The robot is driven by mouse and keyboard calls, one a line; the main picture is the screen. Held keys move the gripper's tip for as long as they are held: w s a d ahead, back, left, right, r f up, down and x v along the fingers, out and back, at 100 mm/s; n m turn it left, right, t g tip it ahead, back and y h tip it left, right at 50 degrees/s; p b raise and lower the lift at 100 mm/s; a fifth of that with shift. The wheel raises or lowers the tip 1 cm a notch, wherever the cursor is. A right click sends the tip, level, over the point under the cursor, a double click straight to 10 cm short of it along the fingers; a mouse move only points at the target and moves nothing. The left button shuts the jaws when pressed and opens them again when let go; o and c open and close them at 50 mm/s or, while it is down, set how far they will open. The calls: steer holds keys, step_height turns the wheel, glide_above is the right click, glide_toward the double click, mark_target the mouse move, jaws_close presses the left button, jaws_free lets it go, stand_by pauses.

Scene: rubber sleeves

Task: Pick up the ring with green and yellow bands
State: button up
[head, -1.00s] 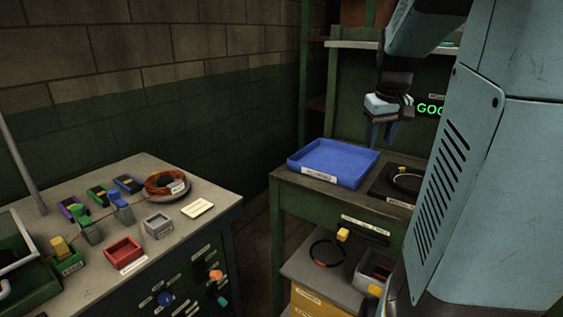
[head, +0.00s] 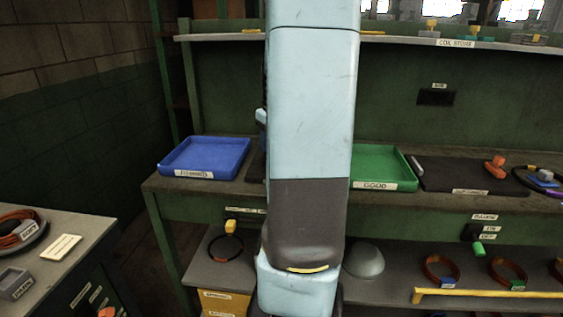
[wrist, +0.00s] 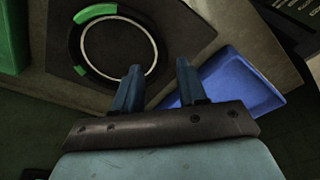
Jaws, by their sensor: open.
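A black ring (wrist: 76,42) with green bands lies on a dark mat (wrist: 62,60) in the wrist view. No yellow band shows on the part of it that I see. A thin pale circle runs along its inside. My gripper (wrist: 157,68) is open and empty, its two blue fingers apart. The ring is up and left of the fingers in that view, its near edge close to the left fingertip. In the head view my own column hides this ring and nearly all of my gripper.
A blue tray (head: 205,158) and a green tray (head: 376,168) stand on the bench. In the wrist view, the blue tray (wrist: 236,82) is right of the fingers. Another ring (head: 226,247) lies on the lower shelf, and coils (head: 440,270) lie lower right. A side table (head: 75,262) is at left.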

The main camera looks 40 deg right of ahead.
steer(key=shift+w+a+f, duration=0.1)
steer(key=shift+w+f, duration=0.2)
steer(key=shift+f, duration=0.85)
steer(key=shift+w+a+f, duration=0.1)
steer(key=shift+w+f, duration=0.15)
steer(key=shift+f, duration=0.95)
steer(key=shift+w+f, duration=0.3)
steer(key=shift+f, duration=0.85)
jaws_close()
